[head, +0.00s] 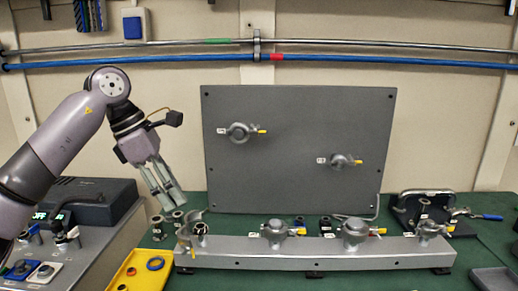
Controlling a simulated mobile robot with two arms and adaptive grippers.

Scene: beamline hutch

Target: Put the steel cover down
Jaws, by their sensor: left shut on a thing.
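My left gripper (171,202) comes in from the left and points down and to the right, above the left end of the grey rail (320,259). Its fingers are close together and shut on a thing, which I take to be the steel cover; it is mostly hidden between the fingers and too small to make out. Just below the fingertips, an open port (201,229) with a grey curved clamp (187,232) beside it stands at the rail's left end. I cannot tell whether the held thing touches these. My right gripper is not in view.
Clamped fittings (275,230) stand along the rail. A grey panel (300,120) with two clamps rises behind it. A yellow tray (137,272) with rings lies at front left, beside a control box (95,203). A black tray (408,212) is at right.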

